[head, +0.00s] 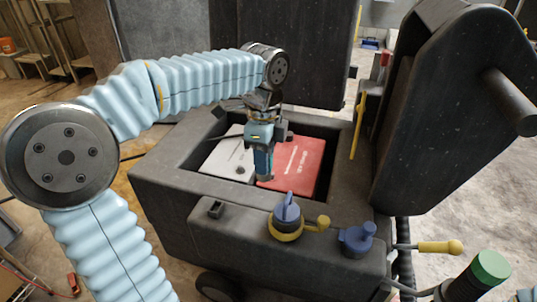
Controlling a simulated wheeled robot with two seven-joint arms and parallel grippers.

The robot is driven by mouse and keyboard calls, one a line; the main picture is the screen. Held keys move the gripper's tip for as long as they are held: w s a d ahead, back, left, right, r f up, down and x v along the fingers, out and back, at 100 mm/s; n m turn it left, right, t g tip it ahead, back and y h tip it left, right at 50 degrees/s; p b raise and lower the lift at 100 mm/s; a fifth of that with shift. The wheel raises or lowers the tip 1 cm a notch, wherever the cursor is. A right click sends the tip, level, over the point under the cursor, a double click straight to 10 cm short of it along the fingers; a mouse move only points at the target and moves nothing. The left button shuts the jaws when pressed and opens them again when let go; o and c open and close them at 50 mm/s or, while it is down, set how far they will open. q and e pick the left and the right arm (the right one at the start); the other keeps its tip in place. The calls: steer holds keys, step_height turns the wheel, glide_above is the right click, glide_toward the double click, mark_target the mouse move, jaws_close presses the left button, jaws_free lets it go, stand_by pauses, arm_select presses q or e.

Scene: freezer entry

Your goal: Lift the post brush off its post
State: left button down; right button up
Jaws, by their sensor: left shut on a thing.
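My left gripper (262,138) points down into the open well of a dark cart. It is shut on a slim blue upright piece, which I take to be the post brush (264,164). The brush's lower end is at the top of a red and light-grey block, close to the red part (298,162). The post under the brush is hidden, so I cannot tell whether the brush is still around it. A small dark spot shows on the light-grey part (222,158). My right gripper is out of view.
The well's dark rim (160,188) surrounds the block. Dark raised panels stand behind and at the right (428,110). A blue knob with a yellow base (286,215), a blue cap (357,240) and a yellow-ended lever (440,247) stick out at the front.

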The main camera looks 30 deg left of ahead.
arm_select(q)
steer(key=shift+s+d+r, duration=0.2)
steer(key=shift+s+r, duration=0.1)
steer(key=shift+s, duration=0.15)
steer(key=shift+s+d+r+p, duration=0.1)
steer(key=shift+s+r+p, duration=0.25)
steer(key=shift+r, duration=0.1)
steer(key=shift+r+p, duration=0.85)
steer(key=shift+r, duration=0.05)
steer(key=shift+r+p, duration=0.4)
steer(key=shift+r, duration=0.6)
